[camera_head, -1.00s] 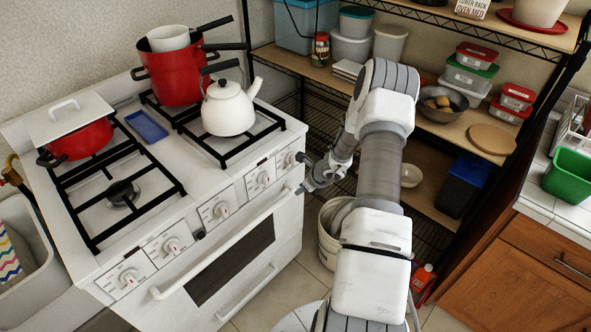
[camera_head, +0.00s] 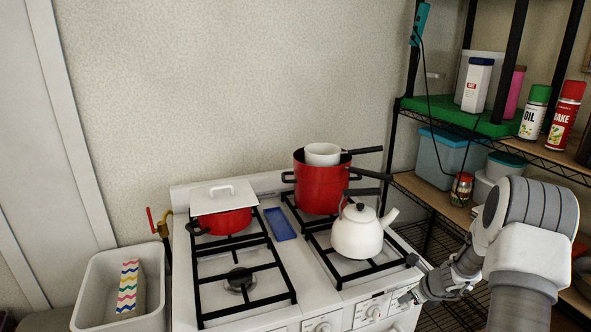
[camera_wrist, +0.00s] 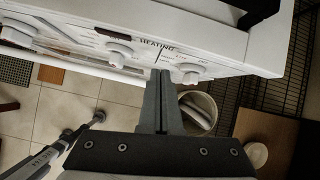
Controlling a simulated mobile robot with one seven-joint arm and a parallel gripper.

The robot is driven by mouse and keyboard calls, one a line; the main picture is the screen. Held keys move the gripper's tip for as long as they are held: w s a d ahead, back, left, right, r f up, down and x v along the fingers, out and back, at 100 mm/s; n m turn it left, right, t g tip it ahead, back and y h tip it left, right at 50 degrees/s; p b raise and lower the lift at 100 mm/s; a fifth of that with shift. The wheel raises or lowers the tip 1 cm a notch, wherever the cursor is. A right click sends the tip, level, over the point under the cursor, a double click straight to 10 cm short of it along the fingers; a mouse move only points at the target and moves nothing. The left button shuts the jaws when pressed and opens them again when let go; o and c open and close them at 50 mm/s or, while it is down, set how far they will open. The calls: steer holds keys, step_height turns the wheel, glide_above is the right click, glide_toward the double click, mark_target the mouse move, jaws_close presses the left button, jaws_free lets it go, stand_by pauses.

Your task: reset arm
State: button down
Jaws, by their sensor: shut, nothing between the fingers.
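My gripper (camera_head: 411,297) is at the front right corner of the white stove (camera_head: 264,318), beside its control knobs. In the wrist view my gripper (camera_wrist: 161,75) has its two fingers together with nothing between them. The fingertips point towards the stove's knob panel (camera_wrist: 147,50); whether they touch it I cannot tell. My arm comes in from the lower right of the head view.
On the stove stand a white kettle (camera_head: 358,236), a red pot (camera_head: 322,188) and a lidded red pot (camera_head: 224,221). A wire shelf (camera_head: 560,162) rises at the right. A bin (camera_wrist: 198,112) stands on the floor. A grey bin (camera_head: 92,290) is at the left.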

steer(key=s+a+r+n, duration=0.1)
steer(key=a+r+n, duration=0.75)
steer(key=r, duration=0.55)
steer(key=s+a+r+n, duration=1.1)
steer(key=s+r, duration=0.1)
steer(key=r, duration=0.2)
steer(key=s+r+n+h, duration=0.1)
steer(key=s+r+n, duration=0.1)
steer(key=s+n, duration=0.3)
steer(key=s+a+r+n+h, duration=0.1)
steer(key=s+n, duration=0.5)
steer(key=s, duration=0.7)
steer(key=shift+s+a+r, duration=0.15)
steer(key=shift+a+r, duration=0.05)
steer(key=shift+r, duration=0.4)
